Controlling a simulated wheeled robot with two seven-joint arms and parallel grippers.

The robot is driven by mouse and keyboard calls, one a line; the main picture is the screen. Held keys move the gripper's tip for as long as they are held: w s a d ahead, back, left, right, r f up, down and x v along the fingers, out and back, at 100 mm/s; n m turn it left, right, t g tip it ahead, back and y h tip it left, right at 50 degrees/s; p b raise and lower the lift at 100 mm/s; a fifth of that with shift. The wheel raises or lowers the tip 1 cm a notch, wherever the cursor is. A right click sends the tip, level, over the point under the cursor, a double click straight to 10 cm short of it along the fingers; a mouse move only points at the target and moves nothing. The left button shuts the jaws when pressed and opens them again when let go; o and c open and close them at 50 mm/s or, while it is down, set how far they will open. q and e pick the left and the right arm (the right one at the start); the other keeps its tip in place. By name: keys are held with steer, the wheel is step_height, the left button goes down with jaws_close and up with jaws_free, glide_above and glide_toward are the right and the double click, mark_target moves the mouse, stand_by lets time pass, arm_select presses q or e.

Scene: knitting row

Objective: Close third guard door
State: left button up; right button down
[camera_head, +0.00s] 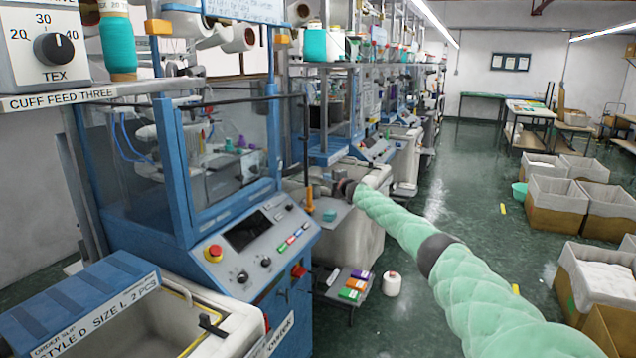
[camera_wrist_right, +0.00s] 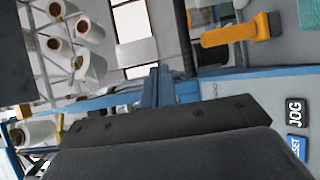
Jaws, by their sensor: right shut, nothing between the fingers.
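The nearest knitting machine has a blue frame (camera_head: 176,170) and a clear guard door with a dark top rail (camera_head: 240,101) and dark upright edge (camera_head: 305,130). This edge stands out to the right of the blue corner post, so the door looks ajar. An orange handle (camera_head: 309,200) is at its lower end; it also shows in the right wrist view (camera_wrist_right: 235,30). My right gripper (camera_head: 330,189) is shut and empty, just right of the handle in the head view. In the wrist view its fingers (camera_wrist_right: 157,88) appear apart from the handle. My left gripper is out of view.
A control panel (camera_head: 250,240) with a red button juts out below the door. A grey bin (camera_head: 200,320) is at the lower left. A small rack with coloured boxes (camera_head: 352,288) stands on the floor.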

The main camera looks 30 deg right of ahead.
steer(key=s+d+f+g, duration=0.2)
steer(key=s+d+f, duration=0.8)
steer(key=s+f, duration=0.3)
steer(key=s+a+r+m+t+y, duration=0.1)
steer(key=s+a+r+m, duration=0.1)
steer(key=a+r+m, duration=0.3)
steer(key=s+a+r+m+t+y, duration=0.1)
steer(key=s+a+r+y, duration=0.1)
steer(key=s+a+r, duration=0.3)
steer(key=m+p, duration=0.3)
steer(key=m, duration=0.7)
glide_toward(304, 186)
steer(key=w+p, duration=0.1)
steer(key=w, duration=0.1)
steer(key=w+p, duration=0.1)
steer(key=w, duration=0.2)
steer(key=shift+w+a+r+p, duration=0.15)
steer(key=shift+w+a+p, duration=0.25)
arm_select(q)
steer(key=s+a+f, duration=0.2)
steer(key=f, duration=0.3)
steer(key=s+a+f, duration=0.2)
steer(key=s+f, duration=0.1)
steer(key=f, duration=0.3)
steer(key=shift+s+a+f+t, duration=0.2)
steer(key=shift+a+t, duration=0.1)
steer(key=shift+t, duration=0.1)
arm_select(e)
steer(key=shift+w, duration=0.55)
